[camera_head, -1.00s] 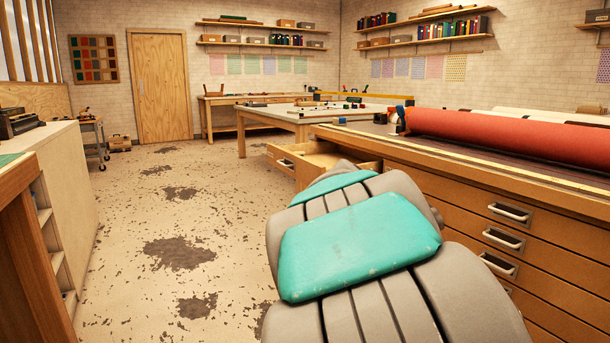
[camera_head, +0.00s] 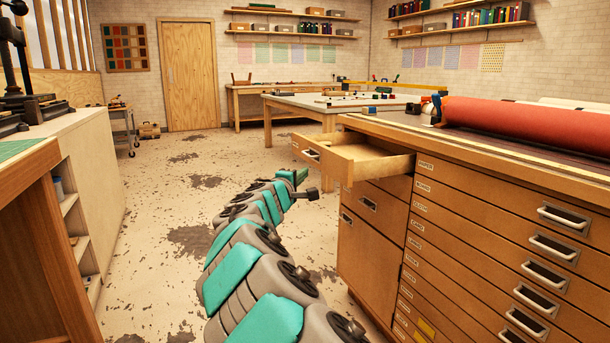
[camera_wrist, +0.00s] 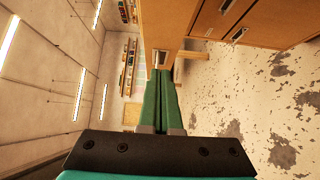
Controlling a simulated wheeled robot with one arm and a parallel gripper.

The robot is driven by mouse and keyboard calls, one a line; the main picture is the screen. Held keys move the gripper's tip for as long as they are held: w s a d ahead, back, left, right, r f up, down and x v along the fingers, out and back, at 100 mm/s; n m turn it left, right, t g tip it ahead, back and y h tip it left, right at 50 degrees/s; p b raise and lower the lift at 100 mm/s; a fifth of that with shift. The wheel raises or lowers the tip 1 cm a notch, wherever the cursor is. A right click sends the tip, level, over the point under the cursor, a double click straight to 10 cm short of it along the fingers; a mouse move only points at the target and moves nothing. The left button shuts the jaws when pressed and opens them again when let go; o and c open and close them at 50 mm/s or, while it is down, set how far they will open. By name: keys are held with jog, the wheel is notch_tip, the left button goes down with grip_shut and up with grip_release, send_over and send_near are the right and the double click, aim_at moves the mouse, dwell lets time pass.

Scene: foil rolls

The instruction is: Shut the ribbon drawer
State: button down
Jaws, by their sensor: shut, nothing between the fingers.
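The ribbon drawer (camera_head: 372,160) is a wooden drawer pulled out from the top left of the wooden cabinet in the head view. Its front has a metal handle (camera_head: 311,154), and its inside looks empty where visible. My arm curves from the bottom of the head view to my gripper (camera_head: 300,177), just below and in front of the drawer front. In the wrist view my green gripper fingers (camera_wrist: 160,76) are together and empty. Their tips point at a wooden front (camera_wrist: 160,28) with a handle, close to it; contact cannot be told.
The cabinet (camera_head: 480,225) holds several closed drawers at right, with a red roll (camera_head: 525,125) on top. A white-topped table (camera_head: 330,101) stands behind the open drawer. A pale shelf unit (camera_head: 85,170) is at left. The floor (camera_head: 165,200) between is clear.

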aim_at(329, 162)
jog(key=x, duration=0.3)
jog(key=d+p+x, duration=0.1)
jog(key=x, duration=0.2)
jog(key=s+d+x, duration=0.1)
jog(key=x, duration=0.2)
jog(key=shift+w+d, duration=0.1)
jog(key=shift+w, duration=0.05)
jog(key=shift+w+d, duration=0.1)
jog(key=shift+d, duration=0.25)
jog(key=shift+d, duration=0.1)
jog(key=w+d, duration=0.2)
jog(key=d, duration=0.5)
jog(key=w+d, duration=0.3)
jog(key=d, duration=0.5)
jog(key=w+d, duration=0.2)
jog(key=d, duration=0.6)
jog(key=shift+w+d+b, duration=0.1)
jog(key=shift+w+b, duration=0.15)
jog(key=shift+b, duration=0.15)
jog(key=shift+d, duration=0.1)
